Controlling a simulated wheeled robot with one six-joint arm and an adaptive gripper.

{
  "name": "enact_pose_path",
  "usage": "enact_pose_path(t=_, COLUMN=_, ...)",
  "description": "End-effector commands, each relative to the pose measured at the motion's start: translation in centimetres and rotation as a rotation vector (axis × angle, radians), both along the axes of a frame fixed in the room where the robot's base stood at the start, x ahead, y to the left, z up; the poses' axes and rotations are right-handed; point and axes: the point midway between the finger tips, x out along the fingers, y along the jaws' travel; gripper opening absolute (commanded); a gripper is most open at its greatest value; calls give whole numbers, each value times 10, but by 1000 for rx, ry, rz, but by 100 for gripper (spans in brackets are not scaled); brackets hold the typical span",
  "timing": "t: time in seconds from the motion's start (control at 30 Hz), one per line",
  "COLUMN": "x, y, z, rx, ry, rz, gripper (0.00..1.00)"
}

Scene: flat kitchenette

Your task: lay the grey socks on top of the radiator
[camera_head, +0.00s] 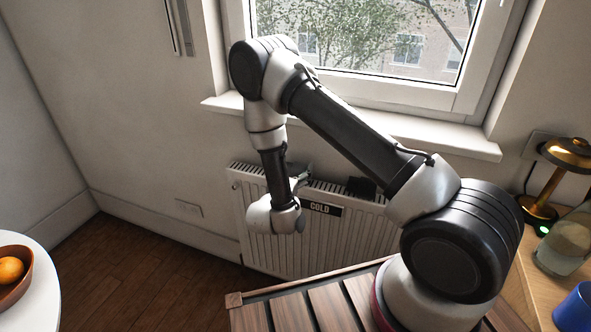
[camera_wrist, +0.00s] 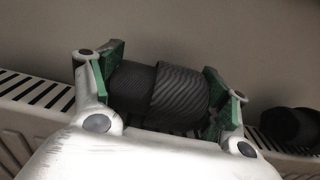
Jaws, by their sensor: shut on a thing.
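The grey socks (camera_wrist: 178,96), a dark grey ribbed roll, sit between the green pads of my gripper (camera_wrist: 166,92) in the wrist view. My gripper is shut on them, one finger at each end of the roll. The white radiator (camera_head: 290,235) stands under the window with a "COLD" label on its front. Its slotted top (camera_wrist: 30,92) runs behind and below the socks. I cannot tell whether the socks touch it. In the head view my gripper (camera_head: 303,178) is at the radiator's top edge, and my wrist largely hides the socks.
A second dark roll (camera_wrist: 288,126) lies on the radiator top to the right; it also shows in the head view (camera_head: 361,187). The window sill (camera_head: 400,135) juts out above. A slatted wooden surface (camera_head: 310,305) is in front. A brass lamp (camera_head: 560,165) stands right.

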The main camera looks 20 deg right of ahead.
Motion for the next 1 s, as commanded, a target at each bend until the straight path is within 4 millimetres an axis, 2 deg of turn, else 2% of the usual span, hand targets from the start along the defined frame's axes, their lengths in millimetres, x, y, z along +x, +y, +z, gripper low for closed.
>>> enact_pose_path(t=0.07, x=0, y=0, z=-3, rx=-1, ry=1, rz=0, gripper=53)
enact_pose_path(t=0.1, x=0, y=0, z=-3, rx=-1, ry=1, rz=0, gripper=81)
enact_pose_path(t=0.2, x=0, y=0, z=-2, rx=-1, ry=1, rz=0, gripper=97)
enact_pose_path(t=0.63, x=-1, y=2, z=1, rx=-1, ry=1, rz=1, gripper=97)
enact_pose_path(t=0.77, x=-17, y=14, z=0, rx=-2, ry=3, rz=4, gripper=97)
enact_pose_path(t=1.0, x=-62, y=47, z=1, rx=-2, ry=1, rz=6, gripper=97)
